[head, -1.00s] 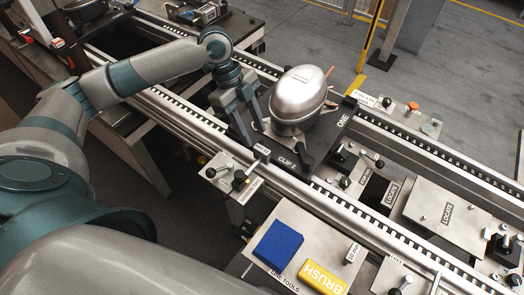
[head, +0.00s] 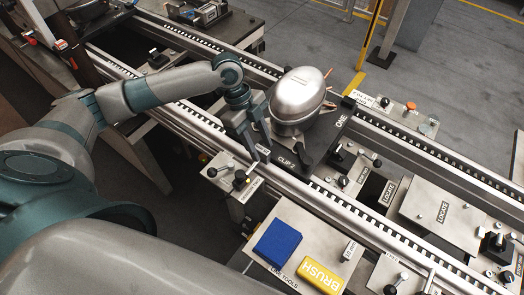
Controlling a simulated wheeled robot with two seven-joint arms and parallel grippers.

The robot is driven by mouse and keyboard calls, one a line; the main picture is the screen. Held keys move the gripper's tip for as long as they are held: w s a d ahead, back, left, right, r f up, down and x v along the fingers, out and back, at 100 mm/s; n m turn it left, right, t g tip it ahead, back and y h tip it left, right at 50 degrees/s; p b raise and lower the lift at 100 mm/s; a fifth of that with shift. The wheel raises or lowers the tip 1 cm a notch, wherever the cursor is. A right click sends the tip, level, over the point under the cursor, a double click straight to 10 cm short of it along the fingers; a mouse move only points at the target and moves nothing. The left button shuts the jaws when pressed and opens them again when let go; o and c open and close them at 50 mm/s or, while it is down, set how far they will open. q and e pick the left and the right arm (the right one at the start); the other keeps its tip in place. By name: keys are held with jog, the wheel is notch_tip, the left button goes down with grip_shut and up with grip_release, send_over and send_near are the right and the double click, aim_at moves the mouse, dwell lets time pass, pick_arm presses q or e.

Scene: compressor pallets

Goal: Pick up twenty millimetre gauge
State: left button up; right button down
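A small pale block marked in mm, which looks like the twenty millimetre gauge (head: 350,251), stands on the line tools plate (head: 318,234), to the right of a blue block and behind a yellow brush block. Its lettering is too small to read surely. My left gripper (head: 262,155) points down beside the silver compressor (head: 297,100), over the near edge of its black pallet (head: 318,150). Its two fingers look apart, with nothing visible between them. It is well up and left of the gauge. My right gripper is not in view.
The blue block (head: 277,243) and yellow brush block (head: 321,277) share the plate with the gauge. A clamp fixture with black knobs (head: 240,178) stands between my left gripper and the plate. The conveyor rail (head: 345,204) runs behind the plate.

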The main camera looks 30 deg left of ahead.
aim_at(262, 149)
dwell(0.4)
pick_arm(q)
grip_shut()
jog(key=shift+r, duration=0.1)
